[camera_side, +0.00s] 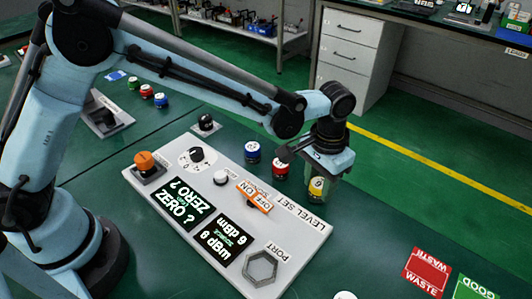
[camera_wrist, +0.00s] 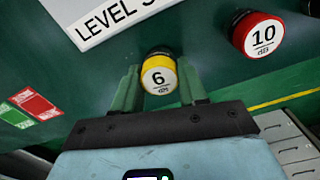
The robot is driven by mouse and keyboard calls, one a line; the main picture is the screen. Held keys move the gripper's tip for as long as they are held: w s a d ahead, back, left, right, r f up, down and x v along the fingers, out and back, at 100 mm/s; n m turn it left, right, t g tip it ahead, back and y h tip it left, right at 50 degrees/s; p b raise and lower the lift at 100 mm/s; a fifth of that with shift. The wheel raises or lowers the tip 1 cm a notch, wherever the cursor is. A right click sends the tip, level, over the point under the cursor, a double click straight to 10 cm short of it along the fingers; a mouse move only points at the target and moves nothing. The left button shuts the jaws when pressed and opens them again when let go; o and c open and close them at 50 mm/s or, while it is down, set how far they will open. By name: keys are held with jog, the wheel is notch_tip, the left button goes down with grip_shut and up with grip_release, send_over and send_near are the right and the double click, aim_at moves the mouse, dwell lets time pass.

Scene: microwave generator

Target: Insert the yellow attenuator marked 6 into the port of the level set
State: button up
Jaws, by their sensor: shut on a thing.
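The yellow attenuator (camera_side: 317,188) is a short cylinder with a yellow cap. Its cap reads 6 dB in the wrist view (camera_wrist: 160,76). My gripper (camera_wrist: 162,90) is shut on it, with one green finger on each side; in the side view my gripper (camera_side: 322,178) reaches down over it beside the panel. I cannot tell whether it touches the table. The port (camera_side: 262,267) is a hexagonal ring on the near right end of the white level set panel (camera_side: 293,240), with nothing in it.
A red attenuator marked 10 (camera_wrist: 258,34) stands close beside, also in the side view (camera_side: 281,170), with a blue one (camera_side: 252,153) behind. An orange ON/OFF switch (camera_side: 255,196) and a knob (camera_side: 196,154) rise from the panel. Red WASTE (camera_side: 427,270) and green GOOD (camera_side: 472,291) markings lie at right.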

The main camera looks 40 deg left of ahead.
aim_at(320, 184)
notch_tip(320, 184, up, 4)
jog(key=shift+s+d+f, duration=0.1)
jog(key=shift+s, duration=0.05)
jog(key=s+d+r, duration=0.6)
jog(key=s+r, duration=0.1)
jog(key=s, duration=0.3)
jog(key=s+a+f+n, duration=0.1)
jog(key=s+a, duration=0.3)
jog(key=s, duration=0.6)
jog(key=shift+s+f, duration=0.2)
jog(key=shift+f, duration=3.8)
jog(key=shift+f, duration=0.25)
